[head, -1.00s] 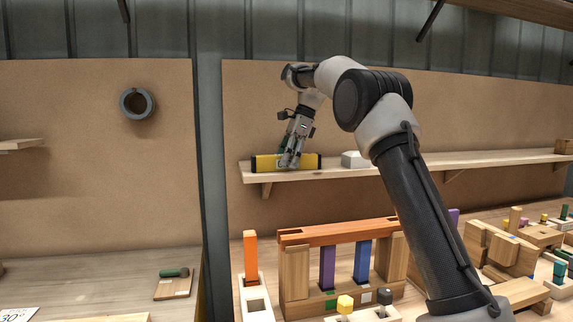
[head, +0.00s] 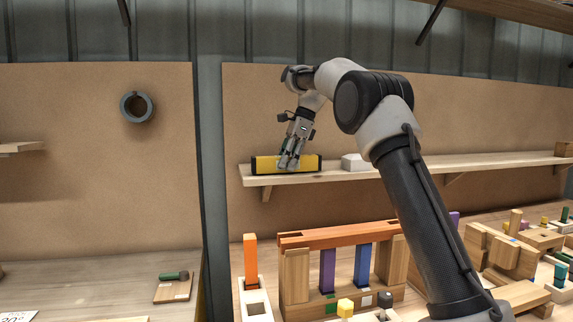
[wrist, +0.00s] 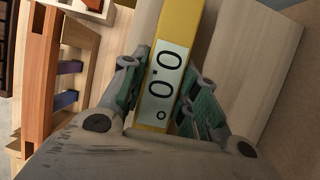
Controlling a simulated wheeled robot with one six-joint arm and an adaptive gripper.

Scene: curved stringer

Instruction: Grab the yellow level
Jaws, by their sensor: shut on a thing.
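The yellow level (head: 266,164) is a long yellow bar with dark ends, lying along the left part of the wooden wall shelf in the head view. My gripper (head: 288,163) reaches down onto it from above, near its middle. In the wrist view the level (wrist: 184,28) runs between my fingers, with a white display reading 0.0° facing the camera. My gripper (wrist: 160,98) is shut on the level, with a green-padded finger on each side. The level appears to rest on the shelf; I cannot tell whether it is lifted at all.
The wall shelf (head: 330,173) also bears a white block (head: 354,161) just right of the level. Below, the workbench holds an orange-topped wooden frame (head: 340,233) and several coloured pegs and blocks. A grey ring (head: 126,112) hangs on the left board.

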